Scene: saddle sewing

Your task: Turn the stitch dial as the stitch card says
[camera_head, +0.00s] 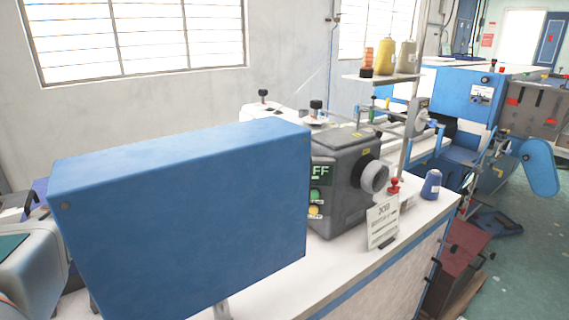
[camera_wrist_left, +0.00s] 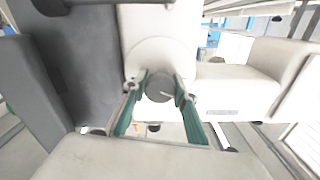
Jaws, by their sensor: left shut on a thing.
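In the left wrist view, my left gripper (camera_wrist_left: 159,100) has its two teal fingers on either side of a round grey knob (camera_wrist_left: 159,87). The knob sits in front of a round white boss on a white machine body. I cannot tell for certain whether this is the stitch dial. In the head view, a larger grey knob (camera_head: 374,177) on the dark grey control box (camera_head: 345,200) has no gripper at it. A white card (camera_head: 383,222) stands upright in front of that box, its print too small to read. My right gripper is in neither view.
A big blue cover (camera_head: 180,215) blocks much of the head view. A red button (camera_head: 394,187) and a blue thread spool (camera_head: 431,184) stand on the white bench near the card. A spool shelf (camera_head: 381,78) rises behind. The bench front (camera_head: 300,285) is clear.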

